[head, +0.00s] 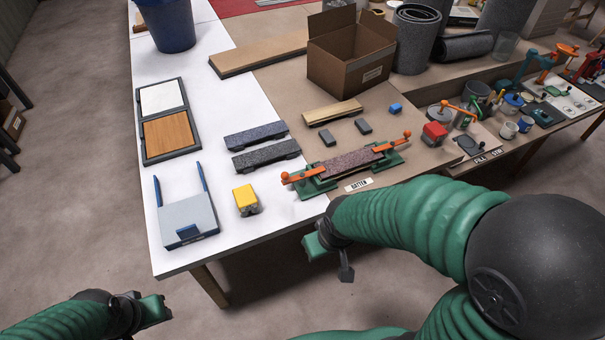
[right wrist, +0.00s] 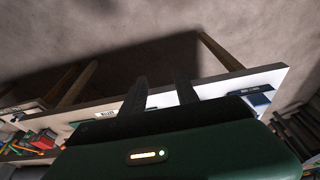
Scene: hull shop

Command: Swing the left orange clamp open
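The left orange clamp (head: 303,175) sits on a green base at the left end of the batten fixture in the head view. Its bar lies low, with its inner end at the end of the dark reddish batten strip (head: 350,162). The matching right orange clamp (head: 391,144) lies at the strip's other end. My right gripper (head: 328,258) is off the table's front edge, below the fixture and apart from it. In the right wrist view its two dark fingers (right wrist: 160,85) are spread and empty. My left gripper (head: 158,309) is at the lower left, away from the table; its fingers are unclear.
A yellow block-like tool (head: 246,199) and a grey tray with blue arms (head: 187,217) stand left of the fixture. Two dark bars (head: 262,154) lie behind it. A BATTEN label (head: 358,185) lies in front. My right forearm covers the table edge to the right.

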